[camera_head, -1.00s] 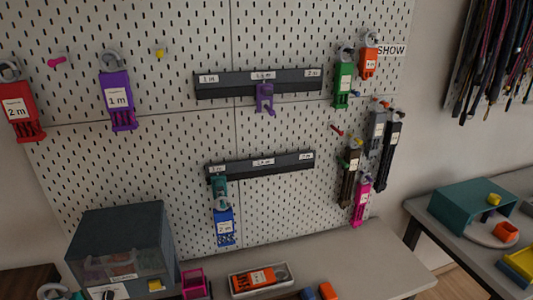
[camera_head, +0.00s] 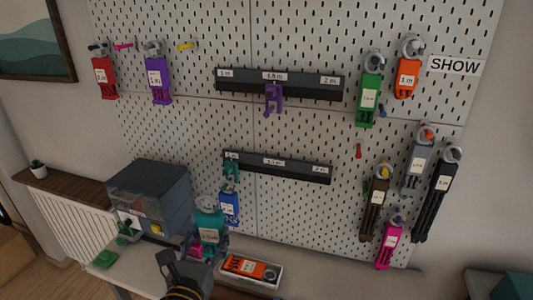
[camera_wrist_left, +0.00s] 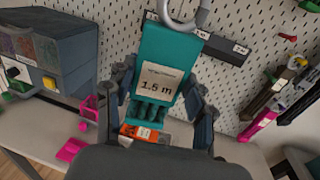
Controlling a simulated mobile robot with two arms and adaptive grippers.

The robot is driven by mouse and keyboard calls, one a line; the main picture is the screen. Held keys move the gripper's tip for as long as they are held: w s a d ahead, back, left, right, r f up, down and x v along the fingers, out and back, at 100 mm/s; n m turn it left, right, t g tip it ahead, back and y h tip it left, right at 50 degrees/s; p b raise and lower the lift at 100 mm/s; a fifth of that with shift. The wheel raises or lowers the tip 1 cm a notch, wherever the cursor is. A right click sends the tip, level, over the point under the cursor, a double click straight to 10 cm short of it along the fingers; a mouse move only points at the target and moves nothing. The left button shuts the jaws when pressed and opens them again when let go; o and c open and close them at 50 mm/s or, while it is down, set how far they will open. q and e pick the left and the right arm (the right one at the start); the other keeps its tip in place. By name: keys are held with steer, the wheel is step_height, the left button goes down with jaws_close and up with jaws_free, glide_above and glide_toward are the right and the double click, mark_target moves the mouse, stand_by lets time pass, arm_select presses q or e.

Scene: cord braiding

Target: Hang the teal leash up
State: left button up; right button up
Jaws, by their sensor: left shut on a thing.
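The teal leash (camera_head: 208,222) is a bundle with a white "1.5 m" label and a grey ring on top. My left gripper (camera_head: 198,248) is shut on it, in front of the lower pegboard. In the left wrist view the teal leash (camera_wrist_left: 175,50) stands roughly upright between the two fingers (camera_wrist_left: 160,105), its ring at the top edge. The lower dark rail (camera_head: 280,167) carries several length labels. A smaller teal piece (camera_head: 231,175) hangs at its left end, above a blue bundle (camera_head: 229,209). My right gripper is not in view.
The upper rail (camera_head: 300,87) holds a small purple piece (camera_head: 272,97) near its middle. Green (camera_head: 369,95), orange, grey, black and pink bundles hang at right.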

arm_select(q)
steer(key=w+d+r+m+h+p, duration=0.2)
steer(key=w+d+r+h+p, duration=0.15)
steer(key=w+d+r, duration=0.75)
steer(key=a+b+x, duration=0.1)
steer(key=b+x, duration=0.1)
steer(key=x, duration=0.8)
steer(key=shift+r+g, duration=0.25)
steer(key=shift+g, duration=0.05)
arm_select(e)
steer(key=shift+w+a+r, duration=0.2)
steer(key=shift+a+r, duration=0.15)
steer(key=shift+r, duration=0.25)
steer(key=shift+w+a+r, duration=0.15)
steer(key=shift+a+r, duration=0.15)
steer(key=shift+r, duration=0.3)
arm_select(q)
steer(key=shift+w+y, duration=0.15)
steer(key=shift+y, duration=0.1)
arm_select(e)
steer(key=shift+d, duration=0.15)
